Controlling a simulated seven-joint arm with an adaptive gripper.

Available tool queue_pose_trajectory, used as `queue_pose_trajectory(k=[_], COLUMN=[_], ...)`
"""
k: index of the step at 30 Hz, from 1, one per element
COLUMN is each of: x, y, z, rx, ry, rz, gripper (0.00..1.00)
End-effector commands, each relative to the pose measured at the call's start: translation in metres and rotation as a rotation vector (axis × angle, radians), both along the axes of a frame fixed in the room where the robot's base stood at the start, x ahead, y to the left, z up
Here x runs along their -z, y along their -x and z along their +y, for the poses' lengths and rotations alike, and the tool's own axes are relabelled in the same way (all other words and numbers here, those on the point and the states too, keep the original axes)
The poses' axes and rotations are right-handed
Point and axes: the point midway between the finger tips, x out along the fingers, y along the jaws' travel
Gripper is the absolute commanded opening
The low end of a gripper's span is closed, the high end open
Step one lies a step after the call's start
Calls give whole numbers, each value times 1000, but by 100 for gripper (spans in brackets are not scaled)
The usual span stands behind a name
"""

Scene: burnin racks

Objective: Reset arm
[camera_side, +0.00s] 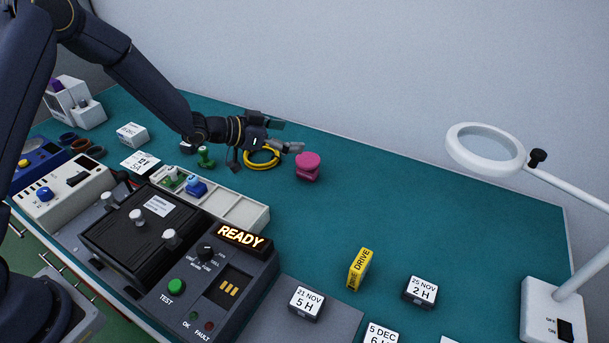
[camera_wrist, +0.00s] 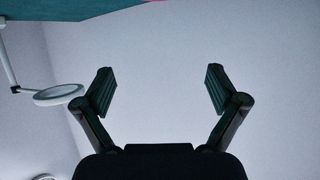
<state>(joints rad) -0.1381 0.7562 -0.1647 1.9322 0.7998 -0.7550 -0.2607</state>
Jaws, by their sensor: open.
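My gripper (camera_side: 290,136) is at the end of my dark arm, above the back part of the teal bench. In the wrist view my gripper (camera_wrist: 160,90) has its two fingers wide apart with nothing between them, facing the pale wall. In the side view a pink knob-like object (camera_side: 308,167) stands on the bench just below and right of the fingertips, and I see no grip on it. A sliver of pink shows at the top edge of the wrist view.
A yellow coil (camera_side: 262,158) and a green piece (camera_side: 206,157) lie near the wrist. A rack tray (camera_side: 237,208) and a tester lit READY (camera_side: 240,238) stand in front. A yellow DRIVE block (camera_side: 359,269), dated blocks and a magnifier lamp (camera_side: 486,148) are at right. The right-middle bench is clear.

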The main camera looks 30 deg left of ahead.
Motion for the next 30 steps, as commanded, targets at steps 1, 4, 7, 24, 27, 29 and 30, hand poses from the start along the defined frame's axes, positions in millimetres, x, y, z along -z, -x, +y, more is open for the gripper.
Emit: queue_pose_trajectory(k=[1,4,7,24,27,29,30], x=[-1,-1,-1,-247,-280,-290,-293], y=[0,0,0,46,87,116,138], z=[0,0,0,32,59,76,87], rx=[0,0,0,-199,-326,-404,-453], ry=[-1,-1,-1,-141,-176,-186,-190], rz=[1,1,1,-288,-259,-219,-182], gripper=[95,95,95,95,95,95,95])
